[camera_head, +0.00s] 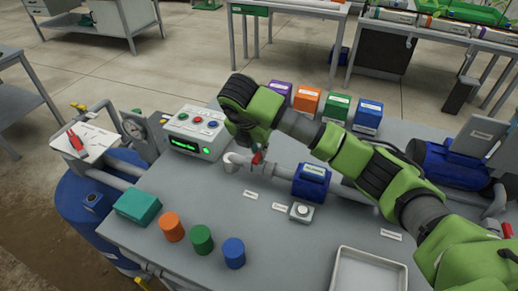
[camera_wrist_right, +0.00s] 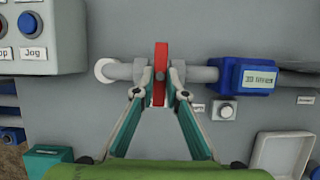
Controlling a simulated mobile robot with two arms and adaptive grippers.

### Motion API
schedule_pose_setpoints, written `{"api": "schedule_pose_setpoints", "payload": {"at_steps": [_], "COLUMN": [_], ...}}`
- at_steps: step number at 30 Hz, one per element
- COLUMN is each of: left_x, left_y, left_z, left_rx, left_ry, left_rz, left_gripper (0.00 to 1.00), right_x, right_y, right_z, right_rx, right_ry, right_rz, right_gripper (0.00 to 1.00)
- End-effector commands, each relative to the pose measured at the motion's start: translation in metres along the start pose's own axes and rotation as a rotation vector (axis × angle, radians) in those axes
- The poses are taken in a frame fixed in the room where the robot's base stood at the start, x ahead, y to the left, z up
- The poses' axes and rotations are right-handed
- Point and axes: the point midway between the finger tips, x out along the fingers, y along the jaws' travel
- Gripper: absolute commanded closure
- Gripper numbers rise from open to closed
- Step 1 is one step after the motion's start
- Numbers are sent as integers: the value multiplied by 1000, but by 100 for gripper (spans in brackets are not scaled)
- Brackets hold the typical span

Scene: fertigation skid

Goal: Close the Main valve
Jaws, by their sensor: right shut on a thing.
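A red valve handle (camera_wrist_right: 160,72) sits on the grey pipe (camera_wrist_right: 203,74) on the bench. In the right wrist view it runs up and down the picture, across the level pipe. A small part of the handle (camera_head: 257,157) shows in the head view; my arm hides the rest. My right gripper (camera_wrist_right: 158,83) has a finger on each side of the handle and is shut on it. In the head view my right gripper (camera_head: 251,146) points down at the pipe. I cannot read the valve's label. My left gripper is not in view.
A blue flow meter (camera_head: 311,183) sits on the pipe to the right. A control box (camera_head: 197,133) with buttons and a green display stands to the left. Coloured cylinders (camera_head: 202,239) stand near the front edge. A tray (camera_head: 367,282) is at front right. Another red handle (camera_head: 75,141) is far left.

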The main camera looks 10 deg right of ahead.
Motion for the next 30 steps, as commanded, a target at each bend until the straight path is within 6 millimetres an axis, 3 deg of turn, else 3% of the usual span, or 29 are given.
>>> {"api": "schedule_pose_setpoints", "payload": {"at_steps": [8,9,10,11,23,30], "left_x": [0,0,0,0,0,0], "left_y": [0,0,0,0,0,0], "left_z": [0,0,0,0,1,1], "left_rx": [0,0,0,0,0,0], "left_ry": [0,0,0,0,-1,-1], "left_rz": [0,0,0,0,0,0], "left_gripper": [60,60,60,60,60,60], "right_x": [-1,-1,-1,-1,-5,-48], "right_y": [0,0,0,0,0,2], "right_z": [1,1,1,1,0,1], "right_rx": [4,4,4,4,1,0], "right_ry": [-1,-1,-1,-1,-1,-3], "right_rz": [1,2,2,2,2,6], "right_gripper": [100,80,72,71,71,71]}}
